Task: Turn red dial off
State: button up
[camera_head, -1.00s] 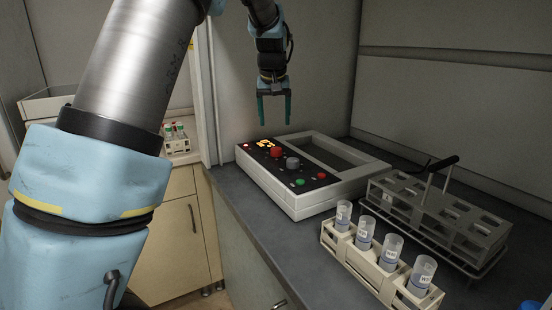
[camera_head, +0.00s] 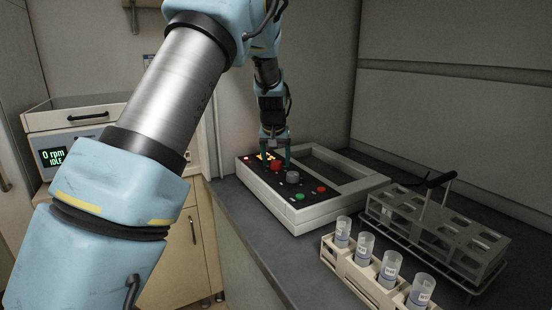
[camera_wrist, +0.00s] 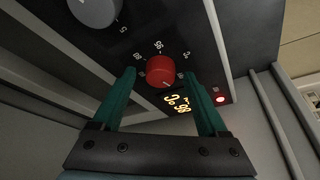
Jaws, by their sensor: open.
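The red dial (camera_head: 276,166) sits on the black control panel of the white and grey instrument (camera_head: 310,221). In the wrist view the red dial (camera_wrist: 160,71) lies just beyond and between my fingertips, with numbers printed around it. My gripper (camera_head: 275,160) is open, pointing down over the panel; its green fingers (camera_wrist: 157,82) show in the wrist view, one on each side of the dial. I cannot tell whether they touch it. A lit orange readout (camera_wrist: 178,103) shows beside the dial. A grey dial (camera_head: 292,177) sits next to the red one.
Green (camera_head: 299,197) and red (camera_head: 321,189) buttons are on the panel. A small red light (camera_wrist: 220,99) glows near the panel's edge. A rack with several tubes (camera_head: 375,272) and a grey handled rack (camera_head: 430,232) stand to the right. A wall rises behind.

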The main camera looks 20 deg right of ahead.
grip_shut()
dwell(0.7)
